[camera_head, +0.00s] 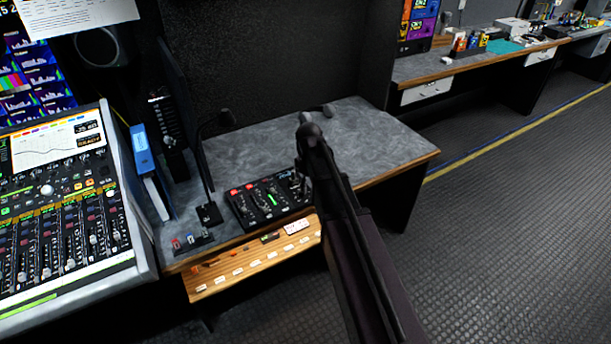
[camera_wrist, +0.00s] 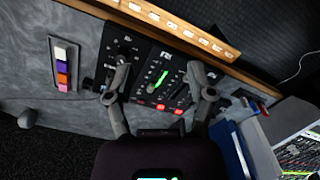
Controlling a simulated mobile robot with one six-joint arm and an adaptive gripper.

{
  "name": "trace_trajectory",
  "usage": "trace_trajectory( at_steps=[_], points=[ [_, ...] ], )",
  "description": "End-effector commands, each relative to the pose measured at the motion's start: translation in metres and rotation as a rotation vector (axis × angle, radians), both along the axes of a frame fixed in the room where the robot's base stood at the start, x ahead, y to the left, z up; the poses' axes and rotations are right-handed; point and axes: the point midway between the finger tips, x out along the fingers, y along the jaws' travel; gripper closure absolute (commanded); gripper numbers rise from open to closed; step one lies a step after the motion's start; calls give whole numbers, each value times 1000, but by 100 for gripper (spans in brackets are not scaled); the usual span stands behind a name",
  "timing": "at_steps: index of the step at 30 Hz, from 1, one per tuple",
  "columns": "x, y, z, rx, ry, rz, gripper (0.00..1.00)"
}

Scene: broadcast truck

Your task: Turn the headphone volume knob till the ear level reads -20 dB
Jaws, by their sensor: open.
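A black control panel (camera_head: 262,203) with red buttons, knobs and a green bar lies on the grey desk; my arm covers its right end in the head view. In the wrist view the panel (camera_wrist: 172,62) shows small knobs (camera_wrist: 124,48), a green bar (camera_wrist: 158,80) and red buttons in a row. I cannot tell which knob is the headphone volume, and no ear level figure is legible. My gripper (camera_wrist: 160,70) is open and empty, its fingers spread above the panel. Contact with any knob cannot be made out.
A gooseneck microphone (camera_head: 209,212) and blue binder (camera_head: 150,170) stand left of the panel. A mixing console (camera_head: 65,240) is at the far left. A wooden strip (camera_head: 255,262) with labels runs along the front edge.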

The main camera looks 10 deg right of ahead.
Motion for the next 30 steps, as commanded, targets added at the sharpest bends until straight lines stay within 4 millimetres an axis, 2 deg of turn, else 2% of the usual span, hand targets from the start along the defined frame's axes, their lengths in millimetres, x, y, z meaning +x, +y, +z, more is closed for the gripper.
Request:
trace_trajectory(
  at_steps=[1, 3, 24, 30],
  points=[
    [-11, 0, 1, 0, 0, -30, 30],
    [-21, 0, 2, 0, 0, -76, 30],
    [-118, -1, 9, 0, 0, -532, 30],
    [-140, -1, 11, 0, 0, -641, 30]
  ],
)
